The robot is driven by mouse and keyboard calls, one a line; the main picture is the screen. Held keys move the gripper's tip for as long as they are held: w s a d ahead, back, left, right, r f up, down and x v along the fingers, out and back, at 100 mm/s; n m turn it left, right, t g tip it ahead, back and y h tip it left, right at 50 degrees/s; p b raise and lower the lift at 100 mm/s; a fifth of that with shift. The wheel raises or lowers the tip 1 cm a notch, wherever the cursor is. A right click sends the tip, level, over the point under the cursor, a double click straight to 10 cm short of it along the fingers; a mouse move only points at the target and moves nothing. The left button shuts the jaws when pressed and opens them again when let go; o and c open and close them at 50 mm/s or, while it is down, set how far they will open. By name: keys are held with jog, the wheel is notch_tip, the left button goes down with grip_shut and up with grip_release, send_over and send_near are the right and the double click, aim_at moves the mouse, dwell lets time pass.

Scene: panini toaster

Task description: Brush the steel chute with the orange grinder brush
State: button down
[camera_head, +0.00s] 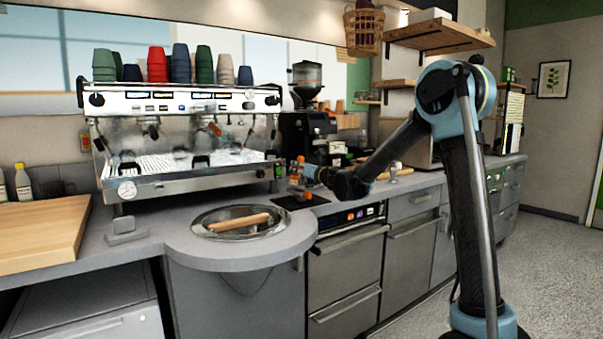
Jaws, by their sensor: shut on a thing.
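My gripper (305,172) is at the end of my arm, which reaches left over the counter just in front of the black coffee grinder (303,130). It is shut on the orange grinder brush (296,181), which shows only as small orange patches at the fingers. Some of the orange may belong to my gripper; it is too small to tell. The steel chute cannot be made out; the grinder's lower front is close behind my gripper and partly covered by it. I cannot tell whether the brush touches the grinder.
A steel espresso machine (190,180) with stacked cups on top stands left of the grinder. A round knock-out basin (210,216) with a wooden bar is set into the front counter. A dark mat (303,203) lies below my gripper. A wooden board (40,235) lies at far left.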

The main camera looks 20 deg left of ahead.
dwell(0.5)
jog(key=shift+v, duration=1.85)
jog(key=shift+s+a+f, duration=0.1)
jog(key=shift+f, duration=0.45)
dwell(0.6)
jog(key=shift+s, duration=0.1)
dwell(0.6)
jog(key=shift+v, duration=1.8)
jog(key=shift+a, duration=0.1)
jog(key=shift+x, duration=2.2)
